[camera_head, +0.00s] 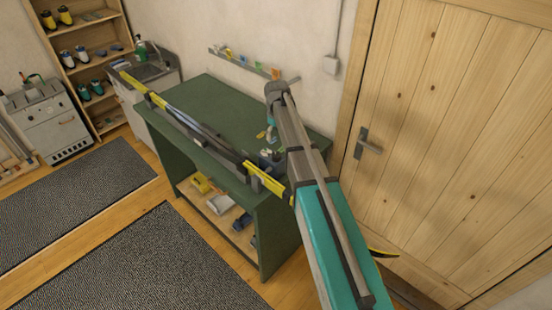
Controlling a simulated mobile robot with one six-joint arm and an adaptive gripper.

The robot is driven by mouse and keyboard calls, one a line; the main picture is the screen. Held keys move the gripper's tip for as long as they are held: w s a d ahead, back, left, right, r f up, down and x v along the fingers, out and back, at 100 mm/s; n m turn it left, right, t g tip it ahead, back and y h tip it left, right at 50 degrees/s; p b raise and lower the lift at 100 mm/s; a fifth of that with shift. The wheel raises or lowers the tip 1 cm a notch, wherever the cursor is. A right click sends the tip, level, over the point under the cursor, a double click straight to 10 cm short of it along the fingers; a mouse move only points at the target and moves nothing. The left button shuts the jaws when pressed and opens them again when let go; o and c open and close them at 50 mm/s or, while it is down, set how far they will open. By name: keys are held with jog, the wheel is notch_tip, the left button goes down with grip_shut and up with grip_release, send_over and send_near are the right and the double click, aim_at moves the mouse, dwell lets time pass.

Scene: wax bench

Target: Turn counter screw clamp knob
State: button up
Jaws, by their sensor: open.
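A green bench (215,95) stands in the middle. A long dark ski with yellow ends (265,178) lies along its front edge, carried by dark holders (252,168) near its ends. Small dark items (268,158) sit at the bench's right end, close to the ski. I cannot make out which part is the screw clamp knob. My arm reaches in from the lower right over this end. My gripper (270,138) shows only as small parts below the arm's end, above the bench top. It is open, and I see nothing held in it. My arm hides part of the bench's right end.
A wall rail (243,63) with small coloured items runs behind the bench. A lower shelf (222,212) holds yellow and white items. A wooden door (455,130) is at right. Dark mats (135,265) cover the floor in front. The middle bench top is clear.

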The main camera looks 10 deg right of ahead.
aim_at(276, 155)
jog(key=shift+f+b, duration=5.45)
jog(key=shift+f, duration=0.25)
jog(key=shift+c, duration=0.2)
jog(key=c, duration=1.1)
jog(key=shift+m, duration=1.6)
